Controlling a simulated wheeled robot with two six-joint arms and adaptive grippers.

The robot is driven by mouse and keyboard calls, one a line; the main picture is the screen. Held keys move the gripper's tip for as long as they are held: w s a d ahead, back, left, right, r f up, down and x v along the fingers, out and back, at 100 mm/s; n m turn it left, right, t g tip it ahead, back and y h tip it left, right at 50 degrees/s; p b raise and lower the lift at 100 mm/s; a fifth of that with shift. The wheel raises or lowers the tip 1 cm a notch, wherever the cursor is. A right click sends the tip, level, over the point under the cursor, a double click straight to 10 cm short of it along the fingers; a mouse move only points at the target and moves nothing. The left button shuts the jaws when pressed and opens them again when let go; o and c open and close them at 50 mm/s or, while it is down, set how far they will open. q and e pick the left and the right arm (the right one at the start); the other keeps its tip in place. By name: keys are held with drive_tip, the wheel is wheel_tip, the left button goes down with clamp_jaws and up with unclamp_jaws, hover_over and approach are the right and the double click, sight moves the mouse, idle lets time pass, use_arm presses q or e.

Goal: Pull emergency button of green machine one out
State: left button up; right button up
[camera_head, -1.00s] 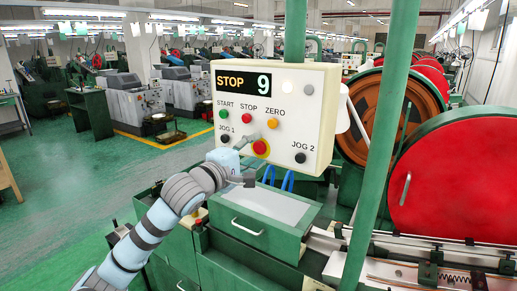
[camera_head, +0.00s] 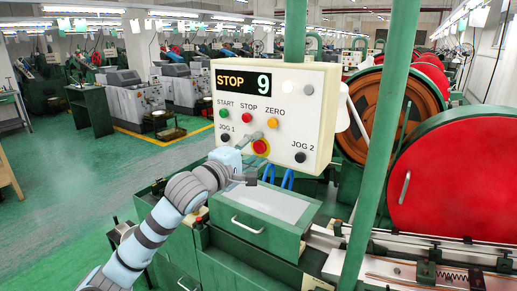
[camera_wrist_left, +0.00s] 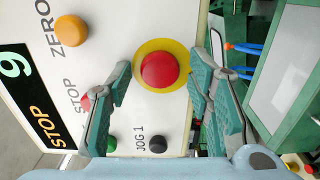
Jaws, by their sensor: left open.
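The control box (camera_head: 277,110) of the green machine has a display reading "STOP 9". Its red emergency button (camera_head: 260,147) on a yellow ring sits at the bottom middle of the panel. In the left wrist view the red button (camera_wrist_left: 159,70) lies ahead of my fingertips, between and just beyond them. My left gripper (camera_head: 250,160) is just in front of the panel, below and left of the button. In the left wrist view my left gripper (camera_wrist_left: 160,82) is open with nothing between its fingers. Whether a finger touches the panel I cannot tell. My right gripper is not in view.
The START button (camera_head: 224,113), JOG 1 button (camera_head: 225,138) and JOG 2 button (camera_head: 300,157) are close by on the panel. A green drawer cabinet (camera_head: 250,235) stands below. A green post (camera_head: 378,150) and red wheel (camera_head: 455,180) are at the right.

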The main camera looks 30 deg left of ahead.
use_arm(q)
drive_tip(key=c, duration=1)
drive_tip(key=shift+s, duration=0.3)
drive_tip(key=shift+c, duration=0.2)
drive_tip(key=o, duration=1)
drive_tip(key=shift+o, duration=0.2)
drive_tip(key=shift+b, duration=0.3)
drive_tip(key=s+b, duration=0.6)
drive_tip(key=b, duration=0.1)
